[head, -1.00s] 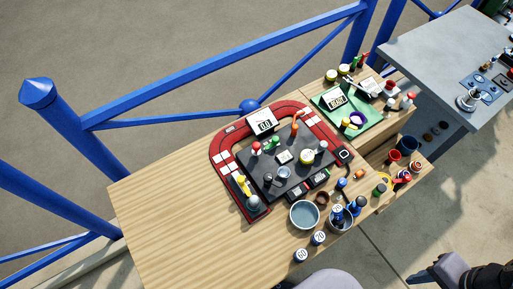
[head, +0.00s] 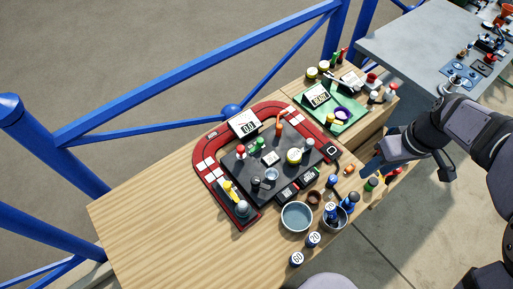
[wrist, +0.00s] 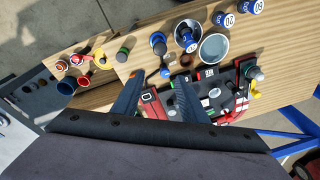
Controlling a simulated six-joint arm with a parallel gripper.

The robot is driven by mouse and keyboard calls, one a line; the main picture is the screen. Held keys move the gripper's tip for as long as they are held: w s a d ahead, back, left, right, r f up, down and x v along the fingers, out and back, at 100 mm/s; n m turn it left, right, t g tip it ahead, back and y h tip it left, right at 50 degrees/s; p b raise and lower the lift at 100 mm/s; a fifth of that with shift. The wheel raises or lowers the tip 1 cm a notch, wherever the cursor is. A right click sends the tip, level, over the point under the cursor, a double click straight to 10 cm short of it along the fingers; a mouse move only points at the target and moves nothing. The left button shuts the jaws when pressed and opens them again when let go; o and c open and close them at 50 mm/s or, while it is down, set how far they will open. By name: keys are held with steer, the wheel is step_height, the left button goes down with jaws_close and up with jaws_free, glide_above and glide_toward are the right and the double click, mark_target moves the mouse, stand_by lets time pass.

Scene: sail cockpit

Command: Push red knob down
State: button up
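A knob with a red top (head: 241,149) stands on the left part of the dark panel (head: 245,168), which sits in a red track-like frame on the wooden table. A red part (wrist: 228,116) also shows at the panel in the wrist view, partly crowded by other parts. Another red-topped knob (head: 371,78) stands by the green board. My gripper (head: 368,162) is at the table's right edge, right of the panel and well apart from the red knob. In the wrist view my gripper (wrist: 157,80) has its two dark fingers spread, with nothing held between them.
A green board (head: 350,112) lies behind right. A blue railing (head: 190,78) runs behind the table. The table's left part is bare wood.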

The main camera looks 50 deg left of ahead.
steer(key=s+a+f+n+g+y+b, duration=0.15)
steer(key=a+n, duration=0.25)
steer(key=a, duration=0.5)
steer(key=s+a+f+n+h+b, duration=0.1)
steer(key=s+a+f+n, duration=0.15)
steer(key=a, duration=0.65)
steer(key=n+g+b, duration=0.1)
steer(key=n, duration=0.7)
glide_toward(241, 148)
steer(key=f, duration=0.1)
steer(key=shift+y, duration=0.45)
steer(key=shift+p+x, duration=1.5)
steer(key=shift+x, duration=2.15)
steer(key=shift+s+d+f, duration=0.1)
steer(key=shift+d, duration=0.05)
